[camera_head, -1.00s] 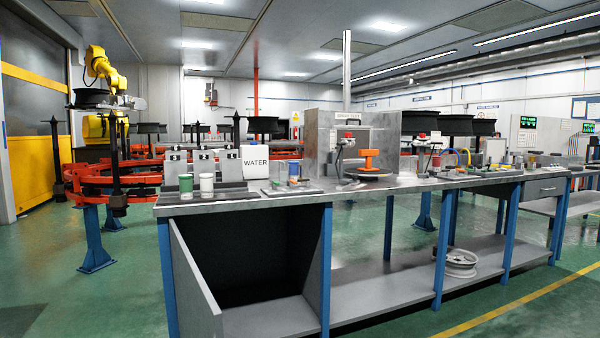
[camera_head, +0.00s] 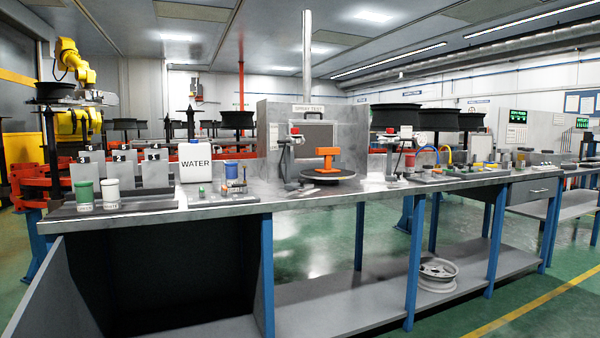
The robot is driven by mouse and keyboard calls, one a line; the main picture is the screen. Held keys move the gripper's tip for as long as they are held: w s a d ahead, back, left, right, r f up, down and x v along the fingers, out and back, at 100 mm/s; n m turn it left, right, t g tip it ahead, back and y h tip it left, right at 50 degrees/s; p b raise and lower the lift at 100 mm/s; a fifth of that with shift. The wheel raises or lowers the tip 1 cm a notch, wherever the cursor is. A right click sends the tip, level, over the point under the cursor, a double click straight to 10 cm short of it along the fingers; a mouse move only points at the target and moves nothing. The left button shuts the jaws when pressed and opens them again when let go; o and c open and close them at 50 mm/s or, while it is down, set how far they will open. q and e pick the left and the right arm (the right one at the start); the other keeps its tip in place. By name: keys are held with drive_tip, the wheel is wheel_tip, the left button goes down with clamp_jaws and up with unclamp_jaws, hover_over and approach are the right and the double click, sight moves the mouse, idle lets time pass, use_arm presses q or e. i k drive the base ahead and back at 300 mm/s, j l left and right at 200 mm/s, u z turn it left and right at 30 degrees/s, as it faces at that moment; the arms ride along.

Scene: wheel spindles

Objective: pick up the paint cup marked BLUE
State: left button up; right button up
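A small blue cup-like item (camera_head: 231,171) stands on the grey bench among small items, right of the white WATER container. Any marking on it is too small to read. A green cup (camera_head: 84,195) and a white cup (camera_head: 111,193) stand side by side on a dark tray at the bench's left end. Their labels are too small to read with certainty. Neither of my grippers shows in the head view.
The grey bench (camera_head: 330,196) runs across the view on blue legs. The white WATER container (camera_head: 195,162) stands behind the cups. A spray-test booth (camera_head: 275,120) and an orange part on a turntable (camera_head: 326,160) are farther right. Green floor is open at the lower right.

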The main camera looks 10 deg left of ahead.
sight(231, 168)
drive_tip(key=i+l+u, duration=0.1)
drive_tip(key=i, duration=0.4)
drive_tip(key=i+l+u, duration=0.1)
drive_tip(key=i+l, duration=0.25)
drive_tip(key=i, duration=0.15)
